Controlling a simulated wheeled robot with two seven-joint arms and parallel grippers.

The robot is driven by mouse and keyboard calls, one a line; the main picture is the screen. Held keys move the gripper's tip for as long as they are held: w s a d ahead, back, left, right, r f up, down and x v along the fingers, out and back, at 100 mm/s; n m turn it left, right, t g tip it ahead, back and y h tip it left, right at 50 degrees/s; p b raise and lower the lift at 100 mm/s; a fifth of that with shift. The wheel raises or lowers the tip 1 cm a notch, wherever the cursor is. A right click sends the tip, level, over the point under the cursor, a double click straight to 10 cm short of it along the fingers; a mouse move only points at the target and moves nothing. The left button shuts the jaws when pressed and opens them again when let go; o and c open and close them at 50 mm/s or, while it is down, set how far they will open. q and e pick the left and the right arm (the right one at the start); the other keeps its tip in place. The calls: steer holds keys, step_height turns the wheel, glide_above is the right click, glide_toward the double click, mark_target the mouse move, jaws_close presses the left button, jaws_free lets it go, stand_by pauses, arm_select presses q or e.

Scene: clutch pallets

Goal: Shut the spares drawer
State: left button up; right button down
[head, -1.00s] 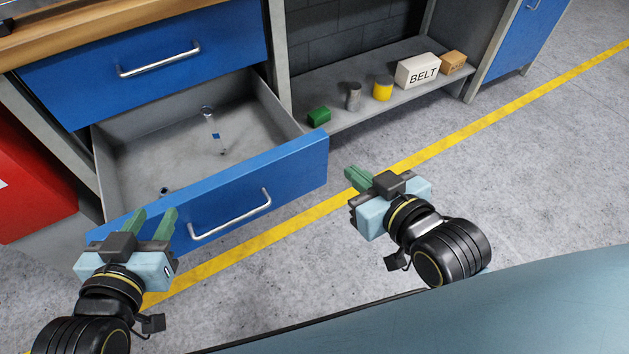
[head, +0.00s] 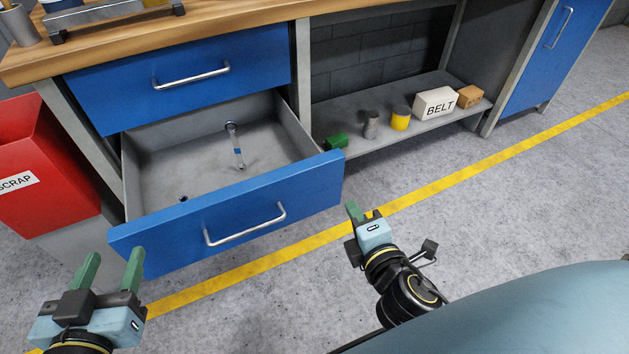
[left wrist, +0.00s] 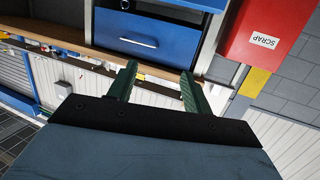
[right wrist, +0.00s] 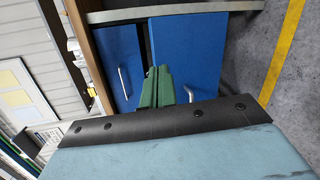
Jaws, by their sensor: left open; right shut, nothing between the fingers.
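The spares drawer (head: 165,240) is the lower blue drawer and stands pulled well out, with a silver bar handle (head: 245,224) on its front. A metal part with a blue band (head: 237,150) lies inside. My left gripper (head: 110,268) is open and empty, in front of the drawer's left end and apart from it. My right gripper (head: 353,212) is shut and empty, just right of the drawer front's right end and a little nearer to me. In the right wrist view its closed green fingers (right wrist: 157,86) show against blue fronts.
The upper blue drawer (head: 120,95) is shut under the wooden bench top. A red scrap bin (head: 40,170) stands left. A low shelf (head: 445,120) at right holds a green block, cans, a BELT box (head: 436,104) and a small carton. The floor in front is clear.

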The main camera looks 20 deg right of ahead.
steer(key=n, duration=0.5)
steer(key=n+t+y, duration=0.2)
steer(key=n+t, duration=0.1)
steer(key=n, duration=1)
glide_toward(310, 171)
steer(key=w, duration=0.5)
steer(key=shift+w, duration=0.15)
arm_select(q)
steer(key=shift+w+d+r+t+h, duration=0.15)
steer(key=shift+r+t+h, duration=0.2)
steer(key=shift+r, duration=0.25)
arm_select(e)
steer(key=shift+w, duration=0.75)
